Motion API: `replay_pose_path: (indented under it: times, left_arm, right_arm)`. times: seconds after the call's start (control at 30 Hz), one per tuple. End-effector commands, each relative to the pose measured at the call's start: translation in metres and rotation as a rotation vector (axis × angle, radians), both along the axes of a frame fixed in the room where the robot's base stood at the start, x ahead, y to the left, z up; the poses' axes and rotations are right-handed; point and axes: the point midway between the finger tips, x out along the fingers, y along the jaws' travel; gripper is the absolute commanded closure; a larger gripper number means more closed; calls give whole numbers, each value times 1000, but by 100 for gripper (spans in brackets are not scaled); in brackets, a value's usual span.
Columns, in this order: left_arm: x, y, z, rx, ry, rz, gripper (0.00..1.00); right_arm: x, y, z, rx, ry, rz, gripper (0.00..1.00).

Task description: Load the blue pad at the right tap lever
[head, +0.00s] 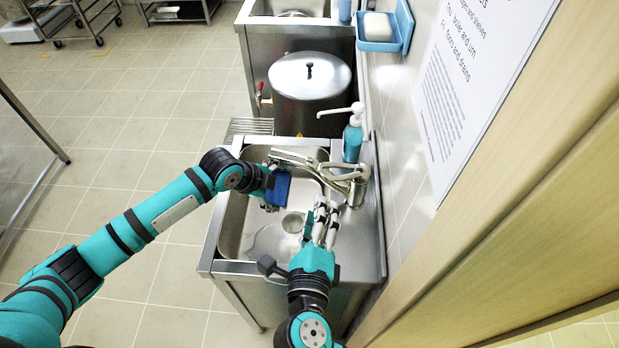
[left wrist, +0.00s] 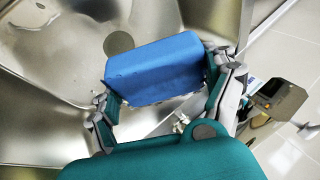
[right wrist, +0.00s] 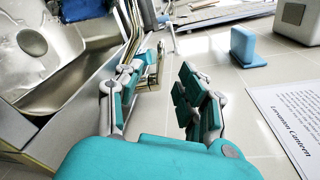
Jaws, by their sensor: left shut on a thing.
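The blue pad (head: 279,188) is held over the sink basin, left of the tap spout. My left gripper (head: 268,184) is shut on it. The left wrist view shows the pad (left wrist: 152,68) between both fingers, above the steel basin. The steel tap (head: 345,181) stands at the sink's right rim. Its levers are small and partly hard to separate from the tap body and my right fingers. My right gripper (head: 326,222) is just in front of the tap. In the right wrist view, its fingers (right wrist: 160,90) are apart, with metal tap parts close to the left finger.
A teal soap dispenser (head: 353,140) stands behind the tap. A lidded steel pot (head: 310,88) is beyond the sink. A blue soap dish (head: 380,43) and a printed notice (head: 470,80) are on the right wall. The floor left of the sink is clear.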

Motion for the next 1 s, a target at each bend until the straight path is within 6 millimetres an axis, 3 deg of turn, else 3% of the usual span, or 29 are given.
replay_pose_path:
  times: [0.37, 0.8, 1.0]
  left_arm:
    - [0, 0, 0, 0, 0, 0, 41]
    - [0, 0, 0, 0, 0, 0, 41]
    - [0, 0, 0, 0, 0, 0, 41]
  right_arm:
    - [18, 8, -12, 19, -138, -32, 62]
    - [100, 1, -12, 18, -137, -31, 62]
    - [120, -1, -12, 19, -135, -31, 62]
